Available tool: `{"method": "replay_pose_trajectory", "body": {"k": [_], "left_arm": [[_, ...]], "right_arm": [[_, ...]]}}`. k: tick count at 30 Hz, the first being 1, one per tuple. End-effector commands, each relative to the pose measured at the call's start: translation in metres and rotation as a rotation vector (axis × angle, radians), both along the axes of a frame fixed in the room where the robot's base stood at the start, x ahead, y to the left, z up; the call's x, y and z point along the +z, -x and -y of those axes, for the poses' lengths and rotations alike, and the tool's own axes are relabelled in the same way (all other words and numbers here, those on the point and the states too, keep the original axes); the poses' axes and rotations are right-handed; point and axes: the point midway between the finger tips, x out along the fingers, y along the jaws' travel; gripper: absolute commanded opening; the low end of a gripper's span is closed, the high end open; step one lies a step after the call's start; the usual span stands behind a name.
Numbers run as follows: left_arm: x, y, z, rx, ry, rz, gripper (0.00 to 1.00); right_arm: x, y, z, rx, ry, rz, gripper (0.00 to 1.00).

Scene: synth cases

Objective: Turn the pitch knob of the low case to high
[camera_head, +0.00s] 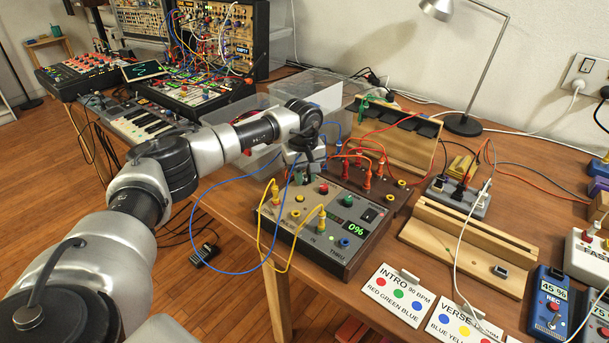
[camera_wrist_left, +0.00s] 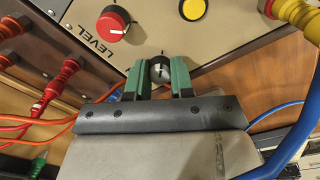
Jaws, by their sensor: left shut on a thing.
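The low case (camera_head: 325,262) is a wooden box with a pale panel near the table's front edge. Its display reads 0%. My left gripper (camera_head: 304,177) is over the panel's far left part. In the left wrist view its green fingers (camera_wrist_left: 160,78) are shut around a small black knob (camera_wrist_left: 160,68) with a pale pointer mark. No label for this knob is readable, so I cannot tell from print that it is the pitch knob. A red knob (camera_wrist_left: 113,22) labelled LEVEL sits beside it. My right gripper is not in view.
Yellow cables (camera_head: 273,250) and a blue cable (camera_head: 193,218) loop off the case's left side. A brown unit with red plugs (camera_head: 367,180) stands right behind. Printed cards (camera_head: 397,293) and a wooden rack (camera_head: 467,245) lie to the right.

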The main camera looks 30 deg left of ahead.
Motion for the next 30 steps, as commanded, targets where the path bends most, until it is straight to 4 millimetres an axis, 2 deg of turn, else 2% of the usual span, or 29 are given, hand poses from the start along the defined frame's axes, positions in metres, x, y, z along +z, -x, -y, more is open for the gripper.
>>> {"method": "replay_pose_trajectory", "body": {"k": [13, 14, 18, 26, 30], "left_arm": [[0.003, -0.001, -0.001, -0.008, 0.0, 0.007, 0.0], [0.003, -0.001, -0.001, -0.008, 0.0, 0.007, 0.27], [0.002, -0.001, -0.001, -0.008, 0.0, 0.005, 0.48], [0.001, -0.001, 0.0, -0.009, 0.0, 0.002, 0.48], [0.012, -0.001, -0.001, -0.008, 0.0, 0.004, 0.48]], "right_arm": [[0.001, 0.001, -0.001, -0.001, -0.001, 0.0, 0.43], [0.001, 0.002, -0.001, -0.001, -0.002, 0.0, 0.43], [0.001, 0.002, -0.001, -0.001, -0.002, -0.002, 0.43], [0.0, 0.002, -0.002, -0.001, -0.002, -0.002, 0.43], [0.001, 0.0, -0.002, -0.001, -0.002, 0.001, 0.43]]}}
